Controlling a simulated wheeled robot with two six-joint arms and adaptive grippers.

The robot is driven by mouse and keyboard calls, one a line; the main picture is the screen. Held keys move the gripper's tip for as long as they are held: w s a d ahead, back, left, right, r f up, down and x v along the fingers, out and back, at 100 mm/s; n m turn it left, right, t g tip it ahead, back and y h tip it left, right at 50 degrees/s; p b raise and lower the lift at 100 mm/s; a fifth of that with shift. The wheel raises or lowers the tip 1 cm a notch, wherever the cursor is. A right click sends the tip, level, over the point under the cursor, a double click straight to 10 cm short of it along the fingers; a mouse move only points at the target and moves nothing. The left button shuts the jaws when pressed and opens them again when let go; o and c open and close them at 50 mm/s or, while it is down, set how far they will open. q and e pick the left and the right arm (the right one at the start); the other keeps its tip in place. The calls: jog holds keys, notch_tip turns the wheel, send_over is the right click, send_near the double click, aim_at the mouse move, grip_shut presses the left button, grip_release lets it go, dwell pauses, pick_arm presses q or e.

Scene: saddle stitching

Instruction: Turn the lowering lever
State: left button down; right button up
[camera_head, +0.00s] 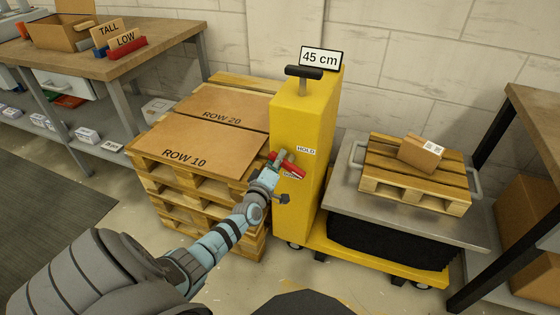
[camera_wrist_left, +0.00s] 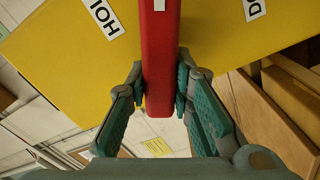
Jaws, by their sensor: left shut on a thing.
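The red lowering lever (camera_head: 292,167) is on the front face of the yellow lift column (camera_head: 297,120). A HOLD label (camera_head: 306,150) sits just above its right part, and a second label beside it is partly covered. My left gripper (camera_head: 274,171) is shut on the lever. In the left wrist view the red lever (camera_wrist_left: 160,60) runs between the two fingers of the gripper (camera_wrist_left: 160,88), with a finger pad against each side. Parts of the labels HOLD (camera_wrist_left: 102,17) and D (camera_wrist_left: 252,8) show there. My right gripper is not in view.
The lift's grey platform (camera_head: 345,199) carries a wooden pallet (camera_head: 383,184) with a small carton (camera_head: 421,153). A 45 cm sign (camera_head: 321,57) tops the column. Stacked pallets with ROW 10 (camera_head: 180,146) and ROW 20 boards stand left of it. Workbenches flank both sides.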

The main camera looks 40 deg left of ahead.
pick_arm(q)
jog(key=n, duration=0.1)
jog(key=f+n+b, duration=0.1)
jog(key=n, duration=0.1)
jog(key=n+b, duration=0.1)
jog(key=shift+a+f+n, duration=0.15)
jog(key=shift+f+n, duration=0.1)
jog(key=shift+n, duration=0.05)
jog(key=shift+s+f+n, duration=0.1)
jog(key=shift+n, duration=0.3)
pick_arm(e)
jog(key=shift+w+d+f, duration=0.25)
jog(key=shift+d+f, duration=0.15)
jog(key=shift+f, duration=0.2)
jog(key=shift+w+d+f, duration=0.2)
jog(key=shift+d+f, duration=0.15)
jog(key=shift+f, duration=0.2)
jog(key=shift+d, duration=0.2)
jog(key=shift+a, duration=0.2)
